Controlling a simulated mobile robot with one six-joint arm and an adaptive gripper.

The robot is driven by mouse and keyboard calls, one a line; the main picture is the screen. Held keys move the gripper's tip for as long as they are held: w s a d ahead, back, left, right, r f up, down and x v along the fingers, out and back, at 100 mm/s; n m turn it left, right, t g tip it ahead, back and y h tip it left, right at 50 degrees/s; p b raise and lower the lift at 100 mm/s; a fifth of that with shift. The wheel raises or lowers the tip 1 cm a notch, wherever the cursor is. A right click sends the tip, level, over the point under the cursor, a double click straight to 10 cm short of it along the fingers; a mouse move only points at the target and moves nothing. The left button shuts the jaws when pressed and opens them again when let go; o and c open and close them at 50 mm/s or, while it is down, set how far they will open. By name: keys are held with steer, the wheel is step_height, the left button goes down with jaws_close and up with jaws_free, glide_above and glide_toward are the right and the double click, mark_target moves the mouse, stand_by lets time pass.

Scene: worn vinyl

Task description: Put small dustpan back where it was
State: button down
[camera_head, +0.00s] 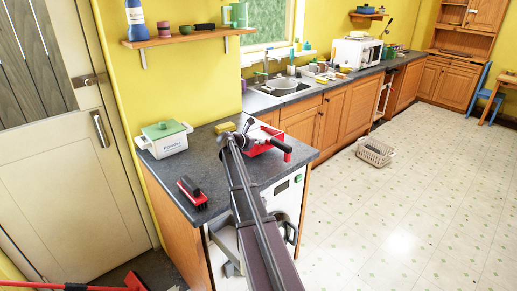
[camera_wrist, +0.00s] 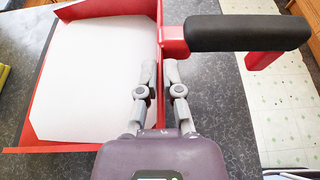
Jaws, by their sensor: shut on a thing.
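The small red dustpan (camera_head: 258,150) is at the worktop by the washing machine, partly behind my arm in the head view. In the wrist view its red rim and pale inner floor (camera_wrist: 95,75) lie left, and its black handle (camera_wrist: 245,32) points right, past the worktop edge. My gripper (camera_wrist: 164,75) has one finger on each side of the dustpan's red side wall, near the handle, and is shut on it. In the head view my gripper (camera_head: 256,131) is over the worktop. I cannot tell whether the dustpan touches the worktop.
A red hand brush (camera_head: 190,192) lies near the worktop's left front edge. A white tub with a green lid (camera_head: 166,137) stands at the back left. A yellow sponge (camera_head: 225,127) lies behind. A laundry basket (camera_head: 375,152) is on the floor; the worktop (camera_head: 212,165) between is clear.

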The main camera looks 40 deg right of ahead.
mark_target(259, 147)
steer(key=shift+w+d, duration=0.1)
steer(key=shift+w, duration=0.25)
steer(key=shift+w+d+f+b, duration=0.1)
steer(key=shift+w+f+b, duration=0.15)
steer(key=shift+f+b, duration=1.55)
steer(key=shift+f, duration=0.05)
steer(key=c, duration=0.8)
jaws_free()
steer(key=p+v, duration=0.4)
steer(key=v, duration=0.8)
